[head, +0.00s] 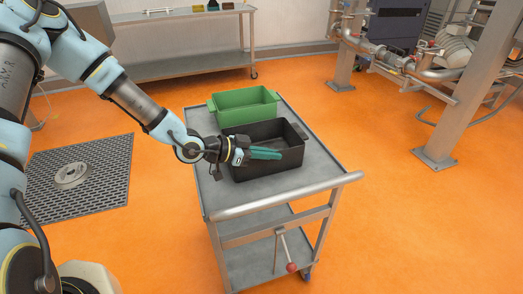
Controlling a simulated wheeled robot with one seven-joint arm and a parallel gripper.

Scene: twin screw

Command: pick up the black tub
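The black tub (278,168) is an open rectangular bin standing upright on the top shelf of a grey metal cart (310,187). My gripper (281,154) reaches in from the left, with its green fingers over the tub. The fingers lie across the tub's left and middle part in the picture. I cannot tell whether they touch it or hover above it. The gap between the fingers is too small to make out, and the tub's near left part is partly hidden by the gripper.
A green tub (244,105) stands just behind the black tub on the same cart. The cart has a push handle (290,194) at the near end. A steel table (185,67) stands at the back, and pipes on a metal post (463,100) are at right. Orange floor lies open around the cart.

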